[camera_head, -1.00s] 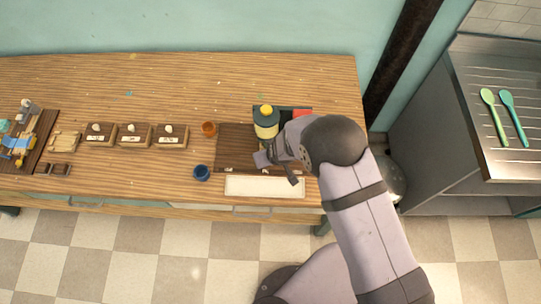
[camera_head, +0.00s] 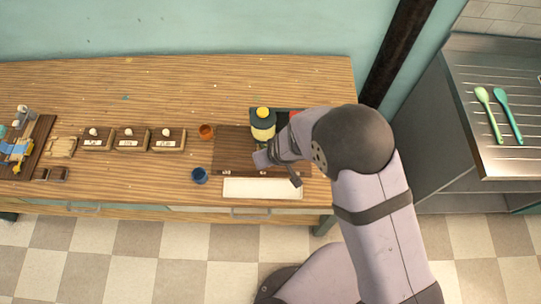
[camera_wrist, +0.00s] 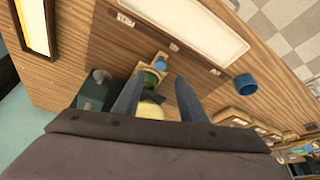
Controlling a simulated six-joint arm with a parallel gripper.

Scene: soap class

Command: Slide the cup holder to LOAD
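In the wrist view, a small wooden cup holder (camera_wrist: 152,67) with a blue piece on its end lies on the brown board, just ahead of my fingertips. A green round part and a pale yellow top show between the fingers. My gripper (camera_wrist: 162,80) is open, its two fingers apart and reaching down on either side of these parts; I cannot tell whether they touch. In the head view my gripper (camera_head: 262,158) is low over the board, in front of the dark dispenser (camera_head: 263,131) with a yellow top. Small labels sit along the board's front edge, too small to read.
A white tray (camera_head: 262,188) lies along the table front. Several wooden boxes (camera_head: 130,140) are farther left. The table behind them is clear.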

